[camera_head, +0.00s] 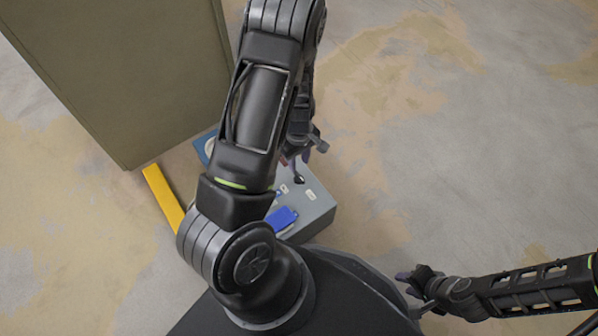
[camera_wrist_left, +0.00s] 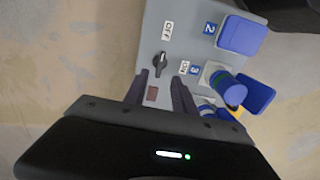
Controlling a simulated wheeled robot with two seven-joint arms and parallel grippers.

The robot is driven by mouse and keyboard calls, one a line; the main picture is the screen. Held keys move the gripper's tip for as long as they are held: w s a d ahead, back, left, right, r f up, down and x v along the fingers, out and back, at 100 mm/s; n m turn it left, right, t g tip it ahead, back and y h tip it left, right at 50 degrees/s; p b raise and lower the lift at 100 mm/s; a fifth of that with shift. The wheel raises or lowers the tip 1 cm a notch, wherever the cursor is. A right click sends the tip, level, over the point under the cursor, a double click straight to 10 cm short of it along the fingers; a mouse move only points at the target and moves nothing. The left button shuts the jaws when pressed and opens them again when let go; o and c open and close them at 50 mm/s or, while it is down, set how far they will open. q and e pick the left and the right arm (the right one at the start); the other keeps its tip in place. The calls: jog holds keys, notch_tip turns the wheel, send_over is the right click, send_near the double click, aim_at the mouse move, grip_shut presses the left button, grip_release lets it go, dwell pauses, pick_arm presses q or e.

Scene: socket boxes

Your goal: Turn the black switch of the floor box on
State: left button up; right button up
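The grey floor box (camera_head: 318,207) lies on the floor, partly hidden by my left arm in the head view; its panel (camera_wrist_left: 148,45) fills the middle of the left wrist view. The black switch (camera_wrist_left: 160,64) is a small knob between an OFF label (camera_wrist_left: 167,30) and an ON label (camera_wrist_left: 184,67). It also shows in the head view (camera_head: 299,179). My left gripper (camera_wrist_left: 158,82) is open over the panel, its fingers apart and the switch just beyond their tips. I cannot tell whether they touch it. My right gripper (camera_head: 405,284) is open and empty, away from the box.
The panel carries blue socket covers (camera_wrist_left: 241,36) and a blue plug or socket (camera_wrist_left: 228,88) right of the switch in the wrist view. A large olive cabinet (camera_head: 120,70) stands at upper left, with a yellow bar (camera_head: 162,196) beside it.

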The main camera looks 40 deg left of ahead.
aim_at(299, 175)
pick_arm(q)
notch_tip(299, 175, down, 8)
jog(key=b, duration=0.3)
jog(key=shift+r, duration=0.15)
jog(key=shift+c, duration=0.2)
grip_shut()
dwell(0.3)
